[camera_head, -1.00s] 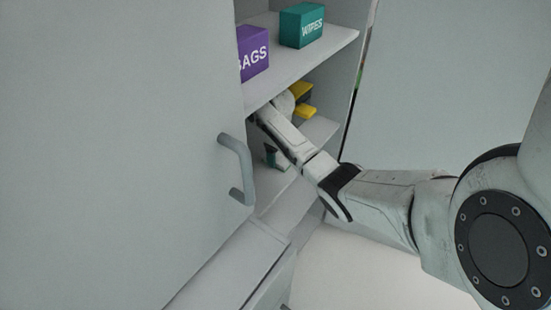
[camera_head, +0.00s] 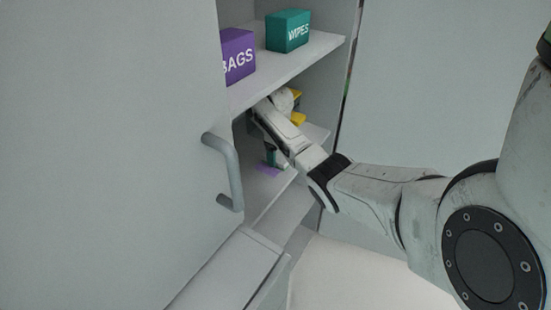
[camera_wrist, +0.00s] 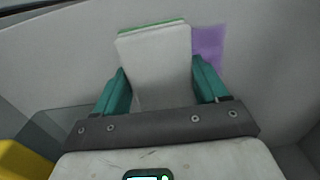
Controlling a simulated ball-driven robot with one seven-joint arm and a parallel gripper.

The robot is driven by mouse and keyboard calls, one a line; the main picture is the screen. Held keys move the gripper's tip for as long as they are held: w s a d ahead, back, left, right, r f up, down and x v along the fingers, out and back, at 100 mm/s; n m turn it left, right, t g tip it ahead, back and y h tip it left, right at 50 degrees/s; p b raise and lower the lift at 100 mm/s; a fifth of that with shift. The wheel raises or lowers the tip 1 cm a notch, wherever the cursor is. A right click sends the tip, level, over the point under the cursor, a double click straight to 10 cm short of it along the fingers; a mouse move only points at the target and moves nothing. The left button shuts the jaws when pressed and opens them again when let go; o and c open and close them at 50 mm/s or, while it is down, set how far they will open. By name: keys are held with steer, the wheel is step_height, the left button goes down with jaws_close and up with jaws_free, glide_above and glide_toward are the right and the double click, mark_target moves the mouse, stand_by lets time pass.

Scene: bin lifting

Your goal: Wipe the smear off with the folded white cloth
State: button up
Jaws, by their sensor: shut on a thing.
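The folded white cloth (camera_wrist: 155,62), with a green edge, stands between the two teal fingers of my gripper (camera_wrist: 158,70) in the wrist view. My gripper is shut on it. The smear (camera_wrist: 209,48) is a flat purple patch just to the right of the cloth and partly behind the right finger; I cannot tell if the cloth touches it. In the head view, the smear (camera_head: 268,170) shows on the lower shelf, below my gripper's teal fingers (camera_head: 277,158). The cloth is hard to make out in that view.
An upper shelf (camera_head: 290,68) above my arm holds a purple BAGS box (camera_head: 238,57) and a teal WIPES box (camera_head: 288,31). Yellow items (camera_head: 297,118) lie behind my wrist. A cabinet door with a grey handle (camera_head: 228,172) stands at the left, close to my arm.

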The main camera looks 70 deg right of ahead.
steer(key=shift+s+d+f+b, duration=0.1)
steer(key=shift+s+d+b, duration=0.1)
steer(key=shift+d+b, duration=0.45)
steer(key=shift+s+d+f+b, duration=0.1)
steer(key=shift+s+d+b, duration=0.05)
steer(key=shift+d+b, duration=0.45)
steer(key=shift+s+d+r, duration=0.1)
steer(key=shift+d+r, duration=0.1)
steer(key=shift+d, duration=0.25)
steer(key=shift+a, duration=0.1)
steer(key=shift+w+a+r+p, duration=0.1)
steer(key=shift+w+a+p, duration=0.1)
steer(key=shift+a+p, duration=0.8)
steer(key=shift+w+a+p, duration=0.25)
steer(key=shift+a+p, duration=0.55)
steer(key=shift+p, duration=0.6)
steer(key=shift+a, duration=0.1)
